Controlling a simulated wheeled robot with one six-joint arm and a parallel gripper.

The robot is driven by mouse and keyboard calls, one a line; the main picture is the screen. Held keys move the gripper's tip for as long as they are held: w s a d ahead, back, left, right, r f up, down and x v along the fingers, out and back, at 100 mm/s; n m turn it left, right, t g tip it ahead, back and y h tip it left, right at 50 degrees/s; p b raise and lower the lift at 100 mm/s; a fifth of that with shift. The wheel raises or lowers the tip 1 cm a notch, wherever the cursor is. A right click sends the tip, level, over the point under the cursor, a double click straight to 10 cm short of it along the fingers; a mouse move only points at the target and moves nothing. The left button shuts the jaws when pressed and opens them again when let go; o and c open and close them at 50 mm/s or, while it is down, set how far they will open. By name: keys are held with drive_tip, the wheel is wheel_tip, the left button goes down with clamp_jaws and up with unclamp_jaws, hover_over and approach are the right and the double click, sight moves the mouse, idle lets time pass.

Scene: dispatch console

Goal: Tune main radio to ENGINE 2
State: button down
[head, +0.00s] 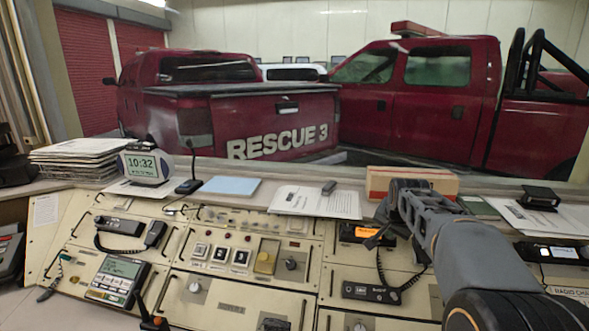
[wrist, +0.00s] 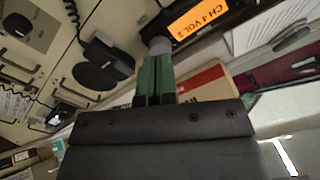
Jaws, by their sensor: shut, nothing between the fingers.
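A black radio with a lit orange display (head: 367,232) is set in the console, left of my arm. In the wrist view its display (wrist: 198,17) reads "CH 4 VOL 2", turned on a slant. A round grey knob (wrist: 159,45) is beside the display. My gripper (wrist: 157,58) is shut and empty, with its green fingertips at the knob; I cannot tell if they touch. In the head view my gripper (head: 378,238) is partly hidden by its own wrist beside the radio. A card headed "RADIO CHA…" (head: 570,291) is at the right, its entries unreadable.
A handset with coiled cord (head: 371,292) lies below the radio. A cardboard box (head: 412,181), papers (head: 315,202) and a black stapler-like item (head: 540,196) are on the ledge behind. Another radio with a pale display (head: 553,252) is at right.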

drive_tip(key=b+x, duration=0.1)
drive_tip(key=x, duration=0.5)
drive_tip(key=shift+d+b, duration=0.15)
drive_tip(key=shift+b, duration=0.2)
drive_tip(key=shift+f, duration=0.15)
drive_tip(key=shift+s+f, duration=0.1)
drive_tip(key=shift+f, duration=0.1)
drive_tip(key=shift+s+d+f, duration=0.15)
drive_tip(key=shift+d, duration=0.2)
idle(0.9)
drive_tip(key=shift+f, duration=0.15)
drive_tip(key=shift+s+a+f, duration=0.1)
drive_tip(key=shift+a, duration=0.05)
drive_tip(key=p+v, duration=0.2)
drive_tip(key=v, duration=0.4)
drive_tip(key=shift+a+r, duration=0.15)
drive_tip(key=shift+r, duration=0.05)
idle(0.4)
